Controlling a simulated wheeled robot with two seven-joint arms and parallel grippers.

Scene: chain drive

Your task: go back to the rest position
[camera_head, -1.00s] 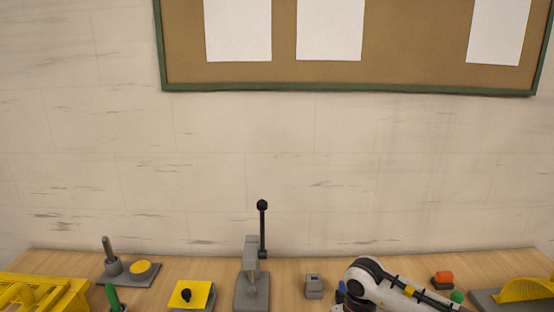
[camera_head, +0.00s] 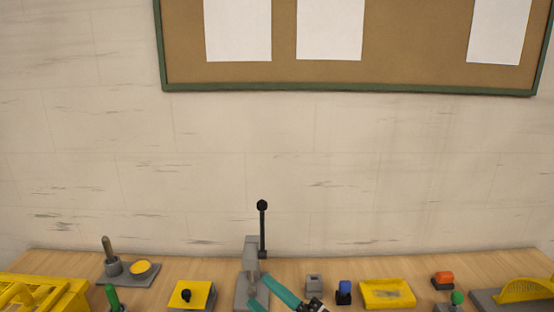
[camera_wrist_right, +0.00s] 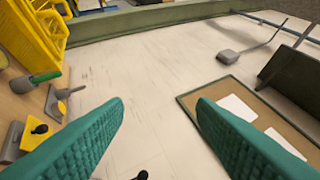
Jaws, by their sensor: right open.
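My right gripper (camera_head: 275,299) shows at the bottom middle of the head view, in front of the grey lever press (camera_head: 243,287) with its black-knobbed lever. Its teal fingers are spread apart. In the right wrist view the two teal fingers (camera_wrist_right: 160,130) stand wide apart with nothing between them. They face the wall and the cork board (camera_wrist_right: 187,106). My left gripper is not in the head view.
The wooden bench holds a yellow crate (camera_head: 45,290), a grey base with a post and yellow disc (camera_head: 140,267), a yellow plate with a black knob (camera_head: 205,291), a blue-topped block (camera_head: 345,289), a yellow tray (camera_head: 386,282) and an orange-topped block (camera_head: 443,276).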

